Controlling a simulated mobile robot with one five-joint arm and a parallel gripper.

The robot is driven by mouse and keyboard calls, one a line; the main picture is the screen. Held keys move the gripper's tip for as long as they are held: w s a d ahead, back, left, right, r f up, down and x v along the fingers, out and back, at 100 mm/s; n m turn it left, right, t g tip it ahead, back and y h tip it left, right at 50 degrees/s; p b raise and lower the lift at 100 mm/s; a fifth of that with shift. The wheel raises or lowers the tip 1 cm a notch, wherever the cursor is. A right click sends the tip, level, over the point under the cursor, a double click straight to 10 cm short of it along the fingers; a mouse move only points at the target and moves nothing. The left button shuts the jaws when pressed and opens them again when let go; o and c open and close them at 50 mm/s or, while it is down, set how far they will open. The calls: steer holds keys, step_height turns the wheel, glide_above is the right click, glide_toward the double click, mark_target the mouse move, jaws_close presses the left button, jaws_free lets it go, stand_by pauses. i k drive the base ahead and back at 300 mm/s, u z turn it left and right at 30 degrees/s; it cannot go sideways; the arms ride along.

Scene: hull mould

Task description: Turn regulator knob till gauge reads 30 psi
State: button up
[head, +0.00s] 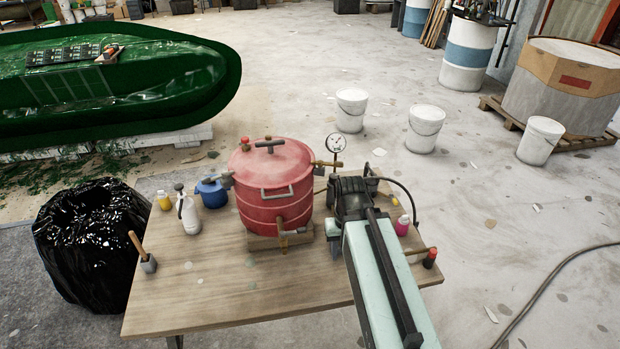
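A round gauge (336,143) with a white face stands up at the right of the red pressure pot (271,195); its needle and numbers are too small to read. A brass fitting (326,163) joins the pot's side below the gauge. A small red knob (245,142) sits on the lid's left; I cannot tell whether it is the regulator knob. My gripper (354,182) is at the end of my pale green arm, over the table right of the pot, just below the gauge in the picture. My arm hides what lies under it, and the fingertips are unclear.
A black hose (402,188) curves right of my gripper. A black bag (85,245) stands left; white buckets (424,130) stand behind.

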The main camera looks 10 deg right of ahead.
mark_target(332, 176)
steer(key=u, duration=2.45)
steer(key=k, duration=1.9)
steer(key=z, duration=1.75)
steer(key=i, duration=1.45)
steer(key=u, duration=0.05)
